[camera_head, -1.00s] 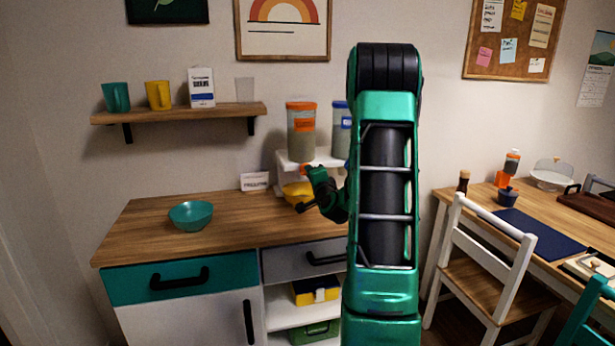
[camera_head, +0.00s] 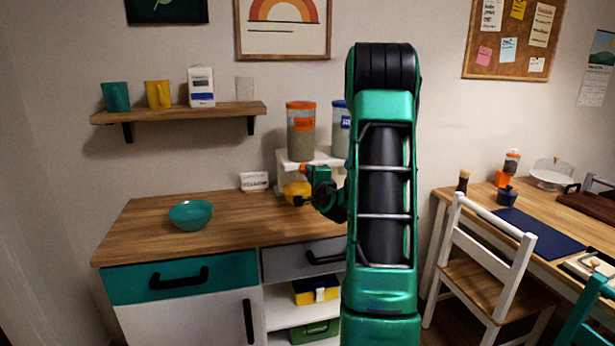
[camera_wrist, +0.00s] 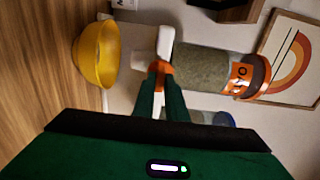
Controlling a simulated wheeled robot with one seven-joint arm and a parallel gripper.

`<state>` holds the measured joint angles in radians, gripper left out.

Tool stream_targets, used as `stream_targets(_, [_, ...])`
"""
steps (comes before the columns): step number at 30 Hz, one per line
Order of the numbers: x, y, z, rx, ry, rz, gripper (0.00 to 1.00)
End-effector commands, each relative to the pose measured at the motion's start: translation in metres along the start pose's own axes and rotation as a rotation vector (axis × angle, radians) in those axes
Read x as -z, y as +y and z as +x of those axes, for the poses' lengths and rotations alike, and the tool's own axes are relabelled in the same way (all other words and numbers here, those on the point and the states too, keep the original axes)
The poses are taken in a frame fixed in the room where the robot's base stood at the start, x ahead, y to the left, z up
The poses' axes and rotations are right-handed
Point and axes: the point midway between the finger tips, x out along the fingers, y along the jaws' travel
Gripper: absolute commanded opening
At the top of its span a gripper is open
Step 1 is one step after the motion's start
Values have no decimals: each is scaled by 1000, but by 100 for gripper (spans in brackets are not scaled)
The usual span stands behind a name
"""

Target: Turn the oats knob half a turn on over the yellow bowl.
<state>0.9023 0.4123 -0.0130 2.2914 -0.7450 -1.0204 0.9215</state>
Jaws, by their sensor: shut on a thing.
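The oats dispenser (camera_head: 301,138) has an orange lid and label and stands on a white stand (camera_head: 284,171) at the back of the counter. In the wrist view the dispenser (camera_wrist: 210,71) lies sideways in the picture. My gripper (camera_wrist: 160,75) is shut on the orange knob (camera_wrist: 158,67) below the dispenser. The knob (camera_head: 305,168) shows as a small orange patch in the head view. The yellow bowl (camera_head: 294,189) sits on the counter below, partly hidden by my gripper; it shows whole in the wrist view (camera_wrist: 97,54).
A second, blue-lidded dispenser (camera_head: 340,124) stands to the right, partly hidden by my arm. A teal bowl (camera_head: 191,216) sits on the counter (camera_head: 150,221) at left, with free room around it.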

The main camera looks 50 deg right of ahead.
Motion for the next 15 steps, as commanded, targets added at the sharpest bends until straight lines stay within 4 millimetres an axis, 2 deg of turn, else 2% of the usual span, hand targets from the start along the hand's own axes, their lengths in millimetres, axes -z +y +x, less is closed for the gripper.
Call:
stream_targets(1, [-6,1,0,-2,-11,5,14])
stream_targets(3, [-6,0,0,-2,-10,4,30])
stream_targets(15, [-1,0,-4,-1,-3,0,30])
